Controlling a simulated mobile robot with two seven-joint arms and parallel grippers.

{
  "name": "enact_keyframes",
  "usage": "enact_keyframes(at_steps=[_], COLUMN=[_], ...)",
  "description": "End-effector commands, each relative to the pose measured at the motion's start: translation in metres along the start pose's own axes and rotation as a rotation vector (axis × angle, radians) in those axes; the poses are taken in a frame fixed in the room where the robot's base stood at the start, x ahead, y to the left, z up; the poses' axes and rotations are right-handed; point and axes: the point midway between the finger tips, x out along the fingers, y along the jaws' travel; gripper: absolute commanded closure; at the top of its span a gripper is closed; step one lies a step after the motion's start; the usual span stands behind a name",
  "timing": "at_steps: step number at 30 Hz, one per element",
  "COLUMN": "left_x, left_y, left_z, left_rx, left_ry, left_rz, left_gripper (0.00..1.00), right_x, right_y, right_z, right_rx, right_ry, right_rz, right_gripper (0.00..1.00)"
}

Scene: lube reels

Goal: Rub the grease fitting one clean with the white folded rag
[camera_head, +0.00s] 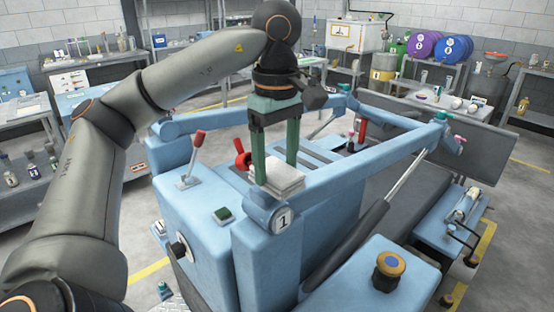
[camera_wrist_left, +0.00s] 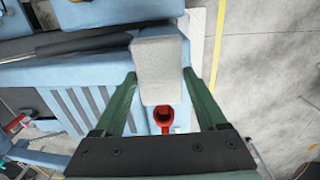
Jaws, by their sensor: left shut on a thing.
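The white folded rag (camera_head: 278,179) is a thick pale pad between the green fingers of my left gripper (camera_head: 275,172). My left gripper is shut on it and points down at the near end of the blue lift arm. The rag also shows in the left wrist view (camera_wrist_left: 160,68), between the fingertips. A round plate marked 1 (camera_head: 282,218) is on the blue arm's end just below the rag. Grease fitting one itself cannot be made out; the rag and gripper cover the top of that end. Whether the rag touches the arm there is unclear. My right gripper is not in view.
A red-knobbed lever (camera_head: 198,139) and a green button (camera_head: 223,214) are on the blue machine left of the rag. A red part (camera_head: 242,158) is close behind the gripper.

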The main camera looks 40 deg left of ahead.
Motion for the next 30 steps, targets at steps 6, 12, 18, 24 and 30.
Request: enact_keyframes(at_steps=[6,12,18,24,30], left_x=[-0.003,-0.002,-0.002,-0.001,0.000], left_y=[-0.009,-0.011,-0.010,-0.003,0.007], left_z=[0.000,0.000,0.000,0.000,0.000], left_rx=[0.000,0.000,0.000,0.000,0.000], left_ry=[-0.001,0.000,0.000,0.000,-0.001], left_rz=[-0.001,0.000,-0.001,-0.001,-0.001], left_gripper=[0.71,0.71,0.71,0.71,0.71], right_x=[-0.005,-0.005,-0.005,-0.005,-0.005], right_y=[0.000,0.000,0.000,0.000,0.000], right_z=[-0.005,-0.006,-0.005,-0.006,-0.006], right_rx=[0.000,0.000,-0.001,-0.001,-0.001], right_ry=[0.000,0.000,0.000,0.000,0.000], right_rz=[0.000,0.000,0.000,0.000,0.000], right_gripper=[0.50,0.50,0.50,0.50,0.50])
